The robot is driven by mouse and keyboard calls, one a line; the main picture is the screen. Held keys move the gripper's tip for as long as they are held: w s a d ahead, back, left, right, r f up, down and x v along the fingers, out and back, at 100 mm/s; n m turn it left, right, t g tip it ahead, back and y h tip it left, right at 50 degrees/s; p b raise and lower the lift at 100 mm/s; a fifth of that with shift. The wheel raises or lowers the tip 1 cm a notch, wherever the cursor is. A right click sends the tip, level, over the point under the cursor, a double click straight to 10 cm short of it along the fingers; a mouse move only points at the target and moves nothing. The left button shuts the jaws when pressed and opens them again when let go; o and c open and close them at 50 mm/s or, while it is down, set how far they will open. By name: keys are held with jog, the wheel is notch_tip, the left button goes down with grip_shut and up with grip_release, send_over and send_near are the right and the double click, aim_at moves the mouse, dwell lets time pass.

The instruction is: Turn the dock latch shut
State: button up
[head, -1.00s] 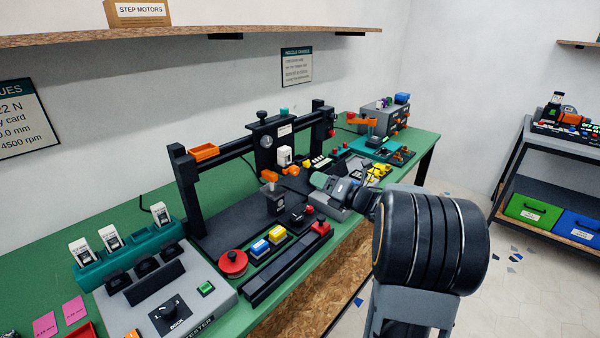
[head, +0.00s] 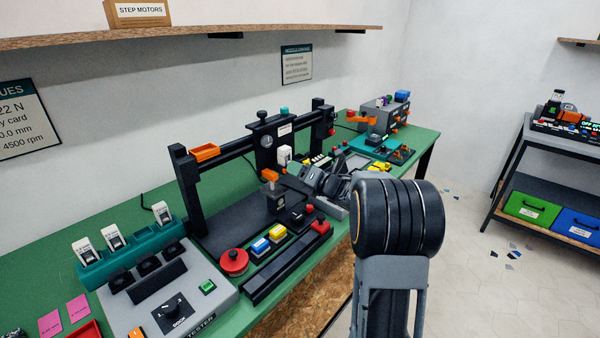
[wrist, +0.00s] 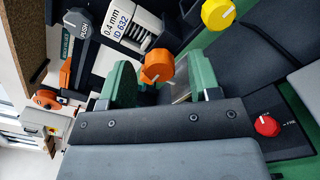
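In the wrist view an orange knob (wrist: 157,64) with a white mark lies between the two green fingers of my gripper (wrist: 164,84). I take it for the dock latch. My gripper is open. The left finger is close to the knob; a wider gap shows on the right side. I cannot tell whether either finger touches it. Behind the knob is a white nozzle module (wrist: 122,28) labelled 0.4 mm ID 632.
A teal rack (head: 135,252) with white modules stands front left.

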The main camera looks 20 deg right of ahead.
jog(key=c, duration=0.9)
jog(key=shift+m, duration=0.3)
jog(key=shift+m+p, duration=1.5)
jog(key=shift+m, duration=7)
jog(key=o, duration=0.9)
